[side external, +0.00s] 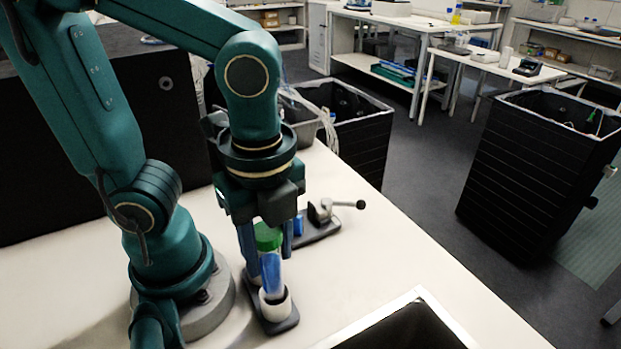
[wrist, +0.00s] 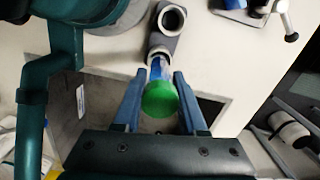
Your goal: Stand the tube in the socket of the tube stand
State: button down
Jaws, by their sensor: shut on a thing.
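The tube (side external: 271,275) has a green cap and blue contents and stands roughly upright. In the wrist view its green cap (wrist: 160,100) faces me, with a little blue body behind it. My gripper (side external: 270,250) points down and is shut on the tube; its fingers also show in the wrist view (wrist: 159,76). The tube stand (side external: 282,325) has a dark base and a pale round socket (side external: 275,306). In the wrist view an open ring (wrist: 171,18) shows on the stand. The tube's lower end overlaps the socket in the side view; I cannot tell whether it is inside.
A dark fixture with a lever handle (side external: 338,205) and a blue part stands behind the stand. A dark, pale-rimmed opening (side external: 405,328) lies at the front right. The white tabletop (side external: 375,255) between them is clear. Black bins (side external: 545,165) stand beyond the table.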

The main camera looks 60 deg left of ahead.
aim_at(271, 272)
jog(key=shift+f, duration=0.15)
jog(key=shift+f, duration=0.7)
jog(key=shift+f, duration=0.25)
dwell(0.3)
jog(key=shift+f, duration=0.35)
jog(key=shift+f, duration=0.3)
dwell(0.4)
jog(key=shift+f, duration=0.35)
